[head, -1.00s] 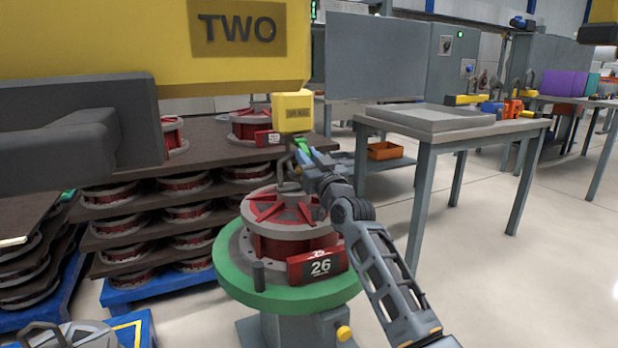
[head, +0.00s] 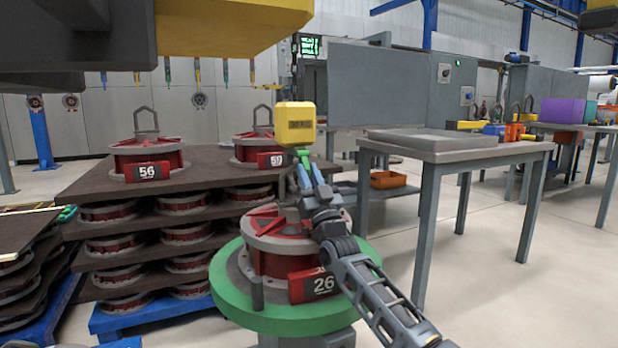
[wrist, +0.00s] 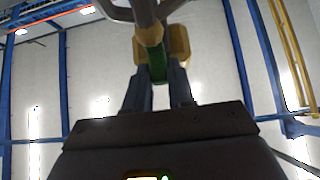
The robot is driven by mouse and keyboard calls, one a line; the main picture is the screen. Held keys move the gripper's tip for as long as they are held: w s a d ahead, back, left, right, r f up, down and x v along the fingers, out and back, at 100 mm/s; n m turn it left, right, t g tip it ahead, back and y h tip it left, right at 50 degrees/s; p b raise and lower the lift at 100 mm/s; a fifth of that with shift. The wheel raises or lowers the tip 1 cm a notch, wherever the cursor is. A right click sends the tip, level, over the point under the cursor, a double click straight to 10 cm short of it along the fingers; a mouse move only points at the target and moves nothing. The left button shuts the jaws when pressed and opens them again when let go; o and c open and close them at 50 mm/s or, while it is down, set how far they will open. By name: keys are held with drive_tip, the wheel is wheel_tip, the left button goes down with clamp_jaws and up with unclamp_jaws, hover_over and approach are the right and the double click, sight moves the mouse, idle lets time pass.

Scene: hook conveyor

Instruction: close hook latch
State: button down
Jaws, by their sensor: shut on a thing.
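A small yellow hook block (head: 295,124) hangs above the red and grey drum with plate 26 (head: 290,240), which rests on a round green-topped stand (head: 228,290). Below the block is a green latch (head: 299,157). My gripper (head: 304,178) reaches up from below right, its fingers shut on the latch. The wrist view shows the green latch (wrist: 157,66) between my two fingers, the yellow block (wrist: 180,45) behind it and part of the grey hook (wrist: 145,12) at the top. The hook's tip and the latch's seating against it are hidden.
A large yellow beam (head: 235,30) hangs overhead at upper left. A stacked pallet (head: 95,190) with drums stands at left. A grey table (head: 455,148) stands at right, with clear floor beside it. An orange bin (head: 388,180) sits on a shelf behind.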

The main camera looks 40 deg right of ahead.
idle(0.4)
drive_tip(key=c, duration=1)
unclamp_jaws()
drive_tip(key=shift+c, duration=0.2)
drive_tip(key=shift+f, duration=0.1)
drive_tip(key=p+v, duration=0.2)
drive_tip(key=v, duration=0.5)
drive_tip(key=shift+f, duration=0.15)
drive_tip(key=shift+s, duration=0.1)
